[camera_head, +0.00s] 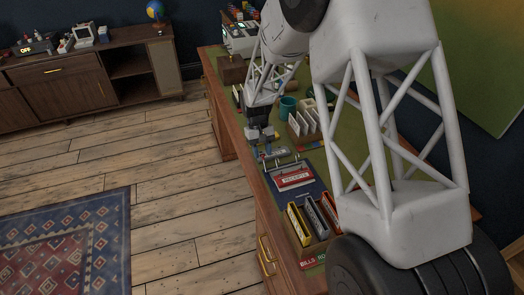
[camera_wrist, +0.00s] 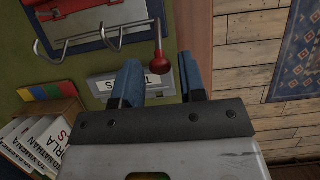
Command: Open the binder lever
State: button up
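The binder (camera_head: 315,186) lies open on the desk with a red-labelled folder (camera_head: 293,178) on it, and the binder (camera_wrist: 122,13) also shows at the top of the wrist view. Its curved metal rings (camera_wrist: 88,42) cross the upper left of the wrist view. The lever (camera_wrist: 158,30) is a metal rod ending in a red knob (camera_wrist: 159,61). My gripper (camera_wrist: 161,78) is open, with its blue fingers apart and nothing held. The knob shows between and just beyond the fingertips; I cannot tell whether they touch. In the head view my gripper (camera_head: 262,136) hangs over the desk beyond the binder.
A grey labelled box (camera_wrist: 105,84) lies near the left finger. White files (camera_head: 305,122) stand in a holder beside my gripper. Upright binders (camera_head: 299,225) stand at the near end of the desk.

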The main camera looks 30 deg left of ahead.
grip_shut()
jog(key=shift+w+a+f+g+h, duration=0.35)
jog(key=shift+a+g+h, duration=0.05)
jog(key=shift+g+h, duration=0.3)
jog(key=shift+o, duration=1.2)
grip_release()
jog(key=shift+r, duration=0.1)
jog(key=v, duration=0.7)
jog(key=shift+r, duration=0.25)
jog(key=shift+w, duration=0.1)
